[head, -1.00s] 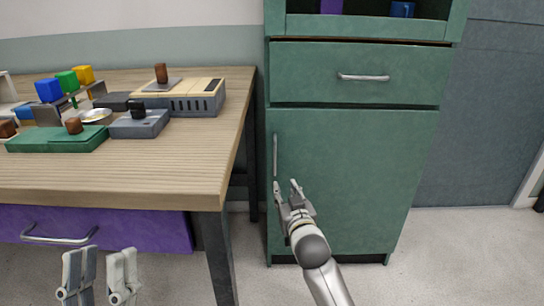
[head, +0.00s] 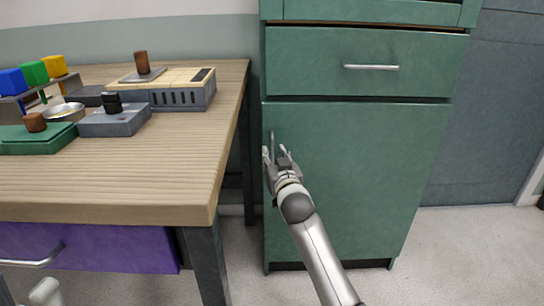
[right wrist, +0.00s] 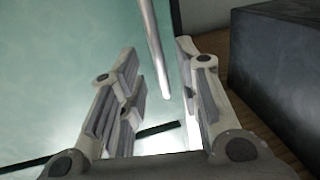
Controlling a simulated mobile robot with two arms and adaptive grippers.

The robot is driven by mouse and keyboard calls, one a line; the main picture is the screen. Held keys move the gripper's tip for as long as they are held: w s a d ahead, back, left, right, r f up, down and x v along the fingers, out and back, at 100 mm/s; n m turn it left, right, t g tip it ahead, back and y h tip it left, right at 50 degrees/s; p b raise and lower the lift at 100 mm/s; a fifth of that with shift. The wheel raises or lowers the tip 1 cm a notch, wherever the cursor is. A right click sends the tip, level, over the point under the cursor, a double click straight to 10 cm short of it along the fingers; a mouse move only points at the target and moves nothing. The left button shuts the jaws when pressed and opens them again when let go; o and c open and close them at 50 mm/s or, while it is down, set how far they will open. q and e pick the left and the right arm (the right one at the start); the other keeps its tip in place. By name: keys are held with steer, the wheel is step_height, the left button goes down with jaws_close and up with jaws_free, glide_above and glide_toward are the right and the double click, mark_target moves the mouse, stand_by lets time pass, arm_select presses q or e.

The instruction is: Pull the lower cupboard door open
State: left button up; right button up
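The lower cupboard door (head: 350,180) is green and looks shut, below a green drawer. Its upright metal handle (head: 271,138) is at the door's left edge, its lower part hidden by my right gripper (head: 276,158). In the right wrist view, the handle (right wrist: 154,48) reaches down into the gap between the fingers of my right gripper (right wrist: 160,88). These fingers are apart, one on each side of the handle, and not closed on it. Of my left gripper (head: 46,292), only a tip shows at the bottom left, so its opening cannot be judged.
A wooden table (head: 120,182) stands left of the cupboard, its dark leg close by. Blocks and devices stand on it; a purple drawer (head: 110,248) is under it. A drawer handle (head: 371,67) is above the door. A dark block-like shape (right wrist: 275,70) is close on the right in the wrist view.

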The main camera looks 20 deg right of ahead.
mark_target(273, 152)
steer(key=shift+w+d+b, duration=0.2)
steer(key=shift+w+b, duration=0.25)
steer(key=shift+w, duration=1.3)
jaws_close()
